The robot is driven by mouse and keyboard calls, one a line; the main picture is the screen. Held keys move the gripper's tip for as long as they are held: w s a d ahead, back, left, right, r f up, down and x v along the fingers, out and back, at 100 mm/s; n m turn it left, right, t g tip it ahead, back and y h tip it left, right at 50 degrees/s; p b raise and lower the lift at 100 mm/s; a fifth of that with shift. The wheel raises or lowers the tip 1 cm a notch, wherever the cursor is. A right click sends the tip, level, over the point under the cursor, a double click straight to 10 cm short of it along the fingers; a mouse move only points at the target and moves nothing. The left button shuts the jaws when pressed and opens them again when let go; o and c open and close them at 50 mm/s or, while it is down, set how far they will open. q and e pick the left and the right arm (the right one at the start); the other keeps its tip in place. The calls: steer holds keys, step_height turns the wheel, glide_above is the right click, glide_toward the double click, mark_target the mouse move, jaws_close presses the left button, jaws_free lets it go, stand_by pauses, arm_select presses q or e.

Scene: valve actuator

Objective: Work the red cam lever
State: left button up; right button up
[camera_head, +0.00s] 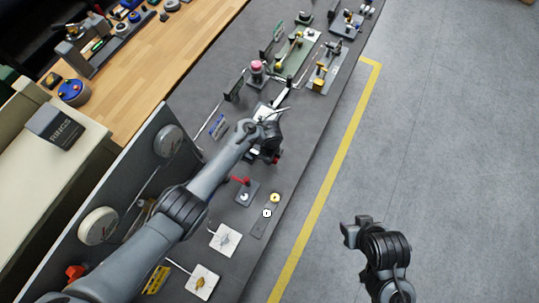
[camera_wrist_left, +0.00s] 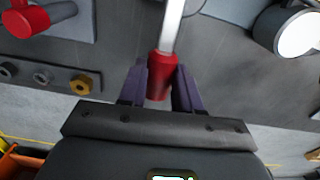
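The red cam lever (camera_wrist_left: 159,78) shows in the left wrist view as a red grip on the end of a bright metal rod. My left gripper (camera_wrist_left: 160,82) has its two purple fingers on either side of that red grip, close against it, and appears shut on it. In the head view a small red end (camera_head: 277,159) shows beside my left gripper (camera_head: 267,150); my arm and hand hide most of the lever and its mount. My right gripper (camera_head: 355,231) hangs over the floor, away from the bench, and its fingers are not clear.
A second red lever (camera_head: 240,180) on a grey plate stands nearby, beside a strip with small knobs (camera_head: 267,212). White square plates (camera_head: 224,240) lie closer in. Several mechanisms (camera_head: 296,52) fill the far bench. A panel with round dials (camera_head: 168,140) stands left. The floor is clear.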

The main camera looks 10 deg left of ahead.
arm_select(q)
steer(key=o, duration=0.4)
step_height(320, 180, up, 10)
steer(key=p, duration=0.3)
steer(key=shift+d+f, duration=0.1)
steer(key=shift+f, duration=0.05)
steer(key=shift+r, duration=0.55)
